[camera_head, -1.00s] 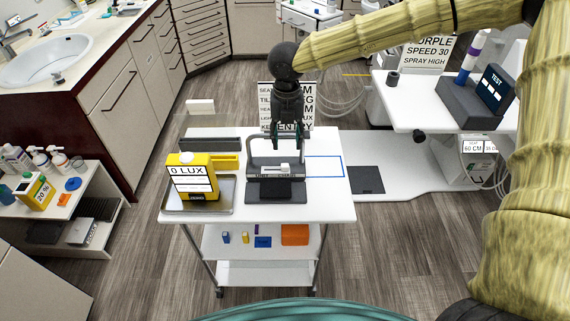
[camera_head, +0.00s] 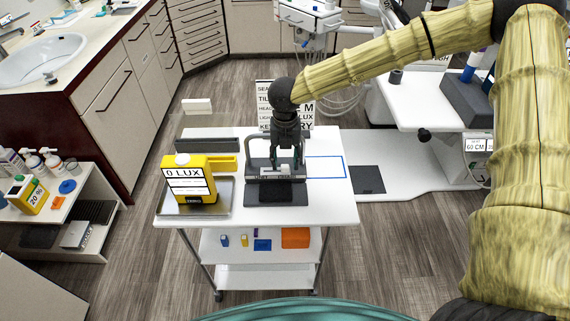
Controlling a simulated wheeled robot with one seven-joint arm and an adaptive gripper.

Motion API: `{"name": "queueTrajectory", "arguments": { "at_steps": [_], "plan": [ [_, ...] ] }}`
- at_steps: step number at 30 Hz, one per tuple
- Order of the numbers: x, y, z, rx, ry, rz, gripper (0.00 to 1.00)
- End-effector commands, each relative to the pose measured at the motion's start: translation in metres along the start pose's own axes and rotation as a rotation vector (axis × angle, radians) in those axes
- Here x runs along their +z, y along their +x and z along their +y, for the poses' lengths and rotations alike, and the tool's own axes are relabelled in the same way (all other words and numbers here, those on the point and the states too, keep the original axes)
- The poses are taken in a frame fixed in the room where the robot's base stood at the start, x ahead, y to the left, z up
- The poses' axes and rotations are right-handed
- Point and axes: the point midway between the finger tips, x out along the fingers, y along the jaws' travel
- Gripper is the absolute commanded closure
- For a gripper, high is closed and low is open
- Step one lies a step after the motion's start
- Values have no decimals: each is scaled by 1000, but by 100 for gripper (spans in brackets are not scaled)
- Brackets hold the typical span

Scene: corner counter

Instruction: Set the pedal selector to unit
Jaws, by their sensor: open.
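The likely pedal selector is a dark grey device (camera_head: 275,195) with a raised frame and a black front pad, standing on the white cart top. A small white piece (camera_head: 287,170) shows inside its frame, with tiny lettering below that I cannot read. My gripper (camera_head: 286,160) points down over this device, with its fingers apart around or just behind the white piece. I cannot tell whether the fingers touch it. The gripper hides part of the frame's top bar.
A blue outlined rectangle (camera_head: 325,168) on the cart (camera_head: 325,205) is empty. A sign (camera_head: 265,100) stands behind. A white counter (camera_head: 420,105) is at right.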

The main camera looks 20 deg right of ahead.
Motion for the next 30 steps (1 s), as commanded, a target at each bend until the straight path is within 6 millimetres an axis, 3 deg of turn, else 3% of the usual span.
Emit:
{"name": "queueTrajectory", "arguments": {
  "at_steps": [9,21,28,30],
  "plan": [
    [-1,30,1,-1,-2,1,55],
    [0,35,2,0,-3,0,55],
    [0,35,1,0,-2,0,97],
    [0,35,1,0,-2,0,100]
  ]
}}
